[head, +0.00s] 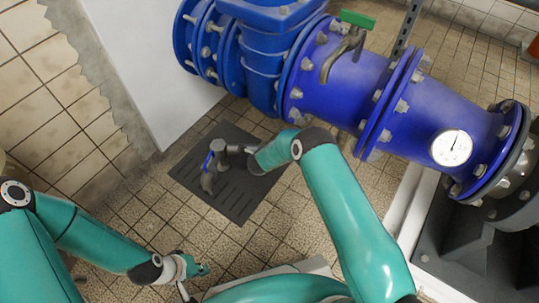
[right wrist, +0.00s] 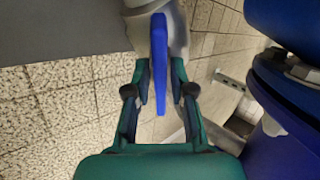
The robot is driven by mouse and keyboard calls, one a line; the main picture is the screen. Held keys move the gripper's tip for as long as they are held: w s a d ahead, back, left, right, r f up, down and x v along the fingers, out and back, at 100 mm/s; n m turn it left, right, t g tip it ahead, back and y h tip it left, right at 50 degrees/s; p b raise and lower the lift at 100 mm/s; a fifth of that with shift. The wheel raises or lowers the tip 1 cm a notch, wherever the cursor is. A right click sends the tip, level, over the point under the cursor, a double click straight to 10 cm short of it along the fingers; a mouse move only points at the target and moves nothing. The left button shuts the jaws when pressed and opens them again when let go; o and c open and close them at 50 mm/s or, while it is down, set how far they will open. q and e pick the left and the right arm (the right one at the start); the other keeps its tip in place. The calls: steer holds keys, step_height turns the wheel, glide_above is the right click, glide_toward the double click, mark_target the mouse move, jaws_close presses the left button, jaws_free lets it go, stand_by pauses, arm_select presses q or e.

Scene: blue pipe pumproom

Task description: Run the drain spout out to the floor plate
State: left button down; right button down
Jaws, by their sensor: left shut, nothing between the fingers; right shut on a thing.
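The dark slotted floor plate (head: 237,207) lies on the tiles beneath the blue pipework. A grey bent pipe with a blue strip on it, which looks like the drain spout (head: 207,182), shows over the plate. My right arm reaches to its right end, and its wrist hides the fingers in the head view. In the right wrist view my right gripper (right wrist: 160,88) is shut on a flat blue handle (right wrist: 160,45), with a pale grey part behind it. My left gripper (head: 203,270) is shut and empty, low over the tiles, apart from the plate.
A large blue flanged pipe (head: 345,80) with a white gauge (head: 452,147) crosses above the floor. A tap with a green lever (head: 357,19) sits on it. A white panel (head: 150,60) and tiled wall stand at left.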

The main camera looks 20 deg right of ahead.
steer(key=shift+s+f+n+t, duration=0.15)
steer(key=shift+f+n, duration=0.05)
steer(key=shift+n, duration=0.6)
steer(key=shift+s+f+n+t, duration=0.1)
steer(key=shift+f+n+t, duration=0.05)
steer(key=shift+n, duration=0.65)
steer(key=c, duration=1.2)
jaws_free()
steer(key=shift+w+r, duration=0.1)
steer(key=shift+r, duration=0.1)
steer(key=v, duration=1.1)
steer(key=shift+s+a, duration=0.3)
steer(key=shift+a, duration=0.05)
